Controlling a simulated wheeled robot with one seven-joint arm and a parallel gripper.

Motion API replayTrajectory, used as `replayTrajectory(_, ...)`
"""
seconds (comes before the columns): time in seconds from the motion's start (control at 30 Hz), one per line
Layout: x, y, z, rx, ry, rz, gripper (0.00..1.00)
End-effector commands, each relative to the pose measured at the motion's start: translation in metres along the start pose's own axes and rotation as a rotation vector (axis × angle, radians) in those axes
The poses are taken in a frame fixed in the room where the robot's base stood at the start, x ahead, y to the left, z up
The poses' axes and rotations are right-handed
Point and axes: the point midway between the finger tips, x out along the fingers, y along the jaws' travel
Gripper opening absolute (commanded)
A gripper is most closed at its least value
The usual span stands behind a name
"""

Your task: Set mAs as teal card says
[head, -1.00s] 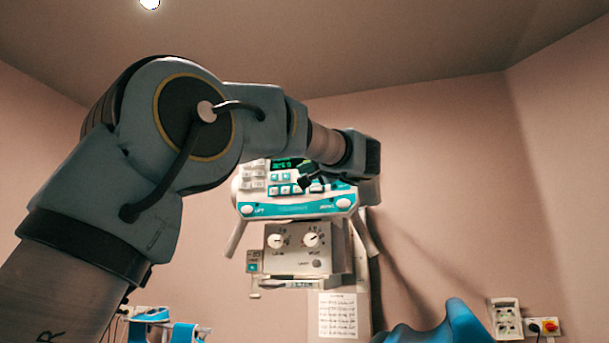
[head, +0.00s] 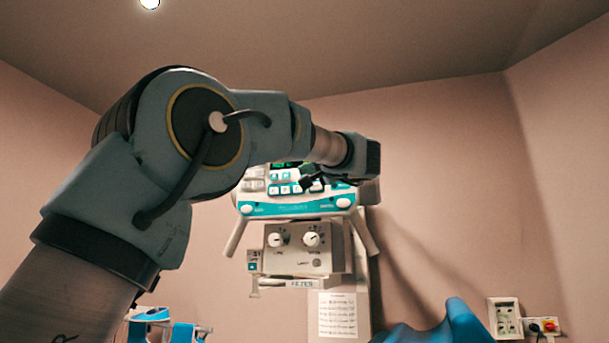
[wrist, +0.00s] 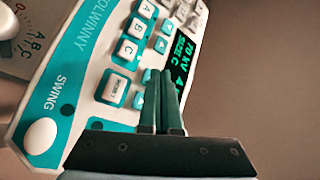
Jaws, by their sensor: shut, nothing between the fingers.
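A white and teal control panel (head: 295,209) hangs on the machine ahead. My gripper (head: 312,184) is in front of the panel's keys. In the wrist view, my gripper (wrist: 165,74) has its fingers together and empty, overlapping the small keys beside the display; contact is unclear. No teal card is clearly identifiable.
Below the panel is a grey box with two white knobs (head: 311,239). A small teal and white tag (head: 253,261) is at its left. A printed sheet (head: 337,315) hangs below. A blue shape (head: 455,328) rises at bottom right.

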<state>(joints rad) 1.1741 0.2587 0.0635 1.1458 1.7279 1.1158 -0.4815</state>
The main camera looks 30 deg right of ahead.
Motion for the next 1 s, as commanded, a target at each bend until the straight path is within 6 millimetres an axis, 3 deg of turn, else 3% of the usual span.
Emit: replayTrajectory(1.0,0.0055,0.0037,-0.0039,0.001,0.000,0.000,0.00)
